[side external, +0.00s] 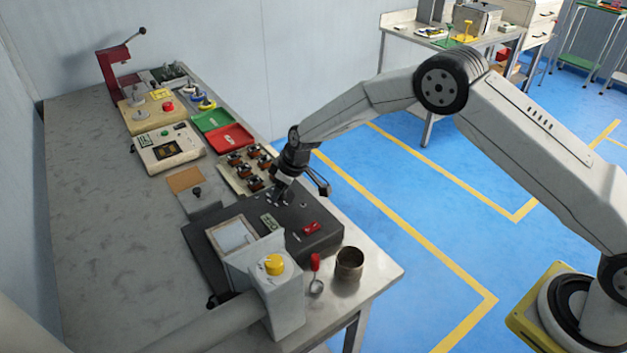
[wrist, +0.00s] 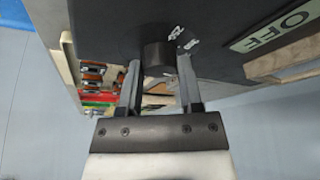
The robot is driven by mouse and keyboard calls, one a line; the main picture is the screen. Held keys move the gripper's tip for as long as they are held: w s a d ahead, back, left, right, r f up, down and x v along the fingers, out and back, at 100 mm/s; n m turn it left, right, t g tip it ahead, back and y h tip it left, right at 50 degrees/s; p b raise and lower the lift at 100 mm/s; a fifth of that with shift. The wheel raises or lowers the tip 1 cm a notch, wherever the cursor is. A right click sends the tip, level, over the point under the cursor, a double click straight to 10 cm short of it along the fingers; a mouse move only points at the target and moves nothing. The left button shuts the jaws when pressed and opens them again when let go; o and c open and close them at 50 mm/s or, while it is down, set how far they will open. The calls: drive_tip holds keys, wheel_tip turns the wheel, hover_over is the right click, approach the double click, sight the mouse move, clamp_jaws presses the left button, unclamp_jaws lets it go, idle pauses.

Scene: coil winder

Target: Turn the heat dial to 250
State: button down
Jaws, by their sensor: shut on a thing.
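The heat dial (wrist: 157,55) is a dark round knob on the dark machine panel, seen between my fingertips in the wrist view. Small white markings sit just beside it; I cannot read them as numbers. My gripper (wrist: 158,68) is shut on the dial, one finger on each side. In the side view my gripper (side external: 279,196) points down at the back part of the dark machine (side external: 325,238), and hides the dial there. The dial's pointer and setting cannot be made out.
An OFF label (wrist: 278,30) lies right of the dial in the wrist view. On the machine are a red switch (side external: 312,227) and a white-framed window (side external: 231,235). A tray of coils (side external: 236,180) stands close behind my gripper.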

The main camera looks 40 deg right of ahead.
drive_tip(key=n+g+y, duration=0.1)
drive_tip(key=n, duration=0.3)
drive_tip(key=shift+d, duration=0.1)
drive_tip(key=n, duration=0.2)
drive_tip(key=n+g, duration=0.1)
drive_tip(key=n, duration=0.1)
drive_tip(key=shift+w+g+y, duration=0.1)
drive_tip(key=shift+g+y, duration=0.2)
drive_tip(key=shift+y, duration=0.1)
drive_tip(key=n+g, duration=0.1)
drive_tip(key=n, duration=0.3)
drive_tip(key=shift+w+f+n+g, duration=0.1)
drive_tip(key=shift+n+g, duration=0.2)
drive_tip(key=shift+g, duration=0.1)
drive_tip(key=shift+n+g, duration=0.6)
drive_tip(key=shift+n, duration=1.1)
drive_tip(key=shift+n+h, duration=0.3)
drive_tip(key=shift+n, duration=0.3)
drive_tip(key=shift+c, duration=1.3)
unclamp_jaws()
drive_tip(key=shift+w+r, duration=0.1)
drive_tip(key=shift+r, duration=0.15)
